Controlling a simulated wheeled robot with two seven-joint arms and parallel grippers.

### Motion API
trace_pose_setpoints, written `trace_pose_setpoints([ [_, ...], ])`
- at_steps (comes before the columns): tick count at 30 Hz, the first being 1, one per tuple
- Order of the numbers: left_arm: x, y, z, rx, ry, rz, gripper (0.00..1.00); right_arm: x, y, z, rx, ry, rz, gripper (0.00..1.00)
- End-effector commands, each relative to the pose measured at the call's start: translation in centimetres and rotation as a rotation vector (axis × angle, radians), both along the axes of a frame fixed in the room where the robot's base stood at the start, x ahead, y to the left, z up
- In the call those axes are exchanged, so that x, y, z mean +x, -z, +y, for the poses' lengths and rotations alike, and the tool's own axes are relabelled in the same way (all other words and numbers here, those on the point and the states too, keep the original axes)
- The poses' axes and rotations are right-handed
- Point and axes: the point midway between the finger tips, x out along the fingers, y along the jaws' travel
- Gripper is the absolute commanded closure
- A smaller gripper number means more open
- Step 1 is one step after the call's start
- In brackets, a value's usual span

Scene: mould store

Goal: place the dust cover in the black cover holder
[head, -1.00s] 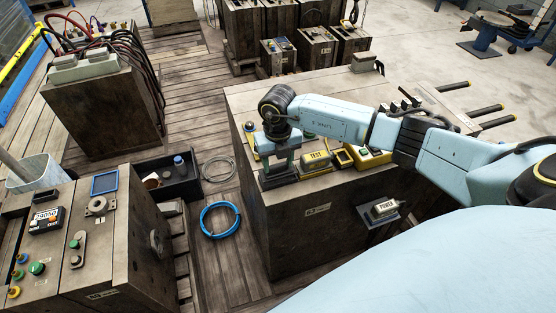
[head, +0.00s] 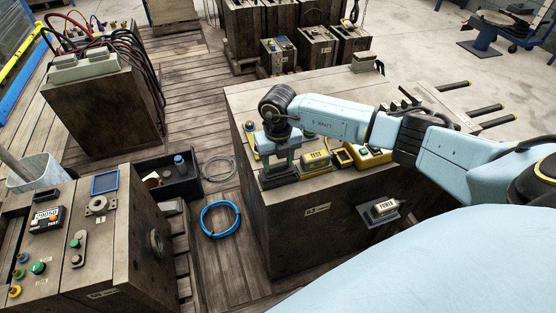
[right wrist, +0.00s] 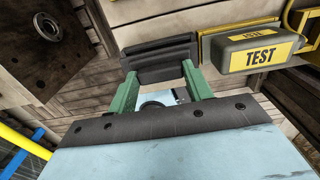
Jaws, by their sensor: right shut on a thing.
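The black cover holder (head: 278,179) is a stepped black block on the wooden bench top, left of the grey box marked TEST. It also shows in the right wrist view (right wrist: 160,50), just beyond my fingertips. My right gripper (head: 280,164) points down over the holder, its green fingers spread around the dust cover it grips. In the right wrist view the fingertips (right wrist: 160,70) reach the near edge of the holder. The cover looks dark and blends with the holder, so I cannot tell whether it is seated. My left gripper is out of view.
The TEST box (head: 315,160) stands close to the right of my right gripper. A yellow unit with a green button (head: 373,157) is further right. A POWER box (head: 384,207) sits on a side shelf.

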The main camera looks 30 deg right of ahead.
Motion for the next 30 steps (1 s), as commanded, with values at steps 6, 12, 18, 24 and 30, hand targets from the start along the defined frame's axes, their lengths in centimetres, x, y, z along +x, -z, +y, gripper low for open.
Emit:
trace_pose_setpoints([
  [6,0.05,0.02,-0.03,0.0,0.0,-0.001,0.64,0.02,0.01,0.0,0.0,0.0,0.0,0.73],
  [12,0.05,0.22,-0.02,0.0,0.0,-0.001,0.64,0.02,0.3,0.01,0.0,0.0,0.0,0.73],
  [18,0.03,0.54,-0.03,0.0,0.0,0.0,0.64,0.03,0.8,0.02,0.0,0.0,0.0,0.73],
  [24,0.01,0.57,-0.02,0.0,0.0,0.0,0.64,0.04,0.88,0.03,0.0,0.0,0.0,0.73],
  [30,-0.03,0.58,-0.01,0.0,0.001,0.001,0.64,0.04,0.86,0.03,0.0,0.0,-0.001,0.73],
])
